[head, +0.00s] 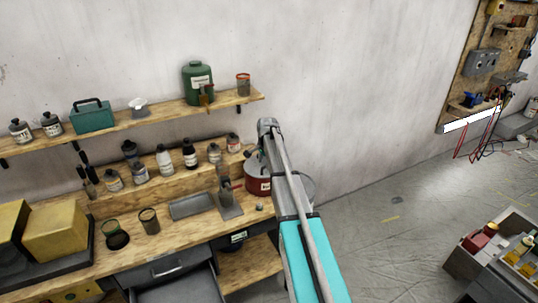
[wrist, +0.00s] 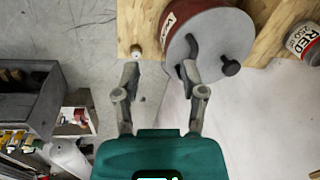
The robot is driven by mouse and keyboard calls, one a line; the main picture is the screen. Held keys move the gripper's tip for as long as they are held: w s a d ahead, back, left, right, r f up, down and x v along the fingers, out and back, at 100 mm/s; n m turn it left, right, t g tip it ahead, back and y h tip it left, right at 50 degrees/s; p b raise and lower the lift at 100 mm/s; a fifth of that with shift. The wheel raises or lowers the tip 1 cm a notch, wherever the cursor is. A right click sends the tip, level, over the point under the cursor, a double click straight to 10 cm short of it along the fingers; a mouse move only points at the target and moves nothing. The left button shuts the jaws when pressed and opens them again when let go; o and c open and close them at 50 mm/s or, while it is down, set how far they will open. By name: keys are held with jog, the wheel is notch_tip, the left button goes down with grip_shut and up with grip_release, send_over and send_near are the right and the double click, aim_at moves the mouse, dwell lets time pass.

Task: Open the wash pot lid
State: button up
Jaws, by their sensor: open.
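The wash pot (wrist: 182,17) is red with a pale label and stands at the edge of the wooden bench. Its round grey lid (wrist: 207,35) faces the wrist camera and carries a dark knob (wrist: 230,66). I cannot tell whether the lid sits flat or is tilted. My gripper (wrist: 160,70) is open and empty; its right fingertip overlaps the lid's edge in the wrist view, and contact cannot be told. In the head view, the red pot (head: 257,186) is partly hidden behind my arm, and my gripper's fingers are not clear.
The bench (head: 185,232) holds bottles, cups and a grey tray (head: 192,206). A shelf (head: 170,112) with a green canister (head: 198,83) hangs above. A jar (wrist: 305,42) labelled RED stands to the pot's right. Floor (head: 385,240) is free right of the bench, before a crate (head: 490,262).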

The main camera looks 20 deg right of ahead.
jog(key=w+d+r+m+p, duration=0.3)
jog(key=w+d+r, duration=0.2)
jog(key=d, duration=0.1)
jog(key=shift+w+d+p, duration=0.15)
jog(key=shift+w+p, duration=0.1)
jog(key=shift+p, duration=0.05)
jog(key=shift+f, duration=0.1)
jog(key=w+f+b, duration=0.1)
jog(key=f+b, duration=0.7)
jog(key=b, duration=0.1)
jog(key=w+f+b, duration=0.1)
jog(key=f+b, duration=0.3)
jog(key=f, duration=0.1)
jog(key=shift+w+f, duration=0.1)
jog(key=shift+w, duration=0.2)
jog(key=shift+b, duration=0.3)
dwell(0.3)
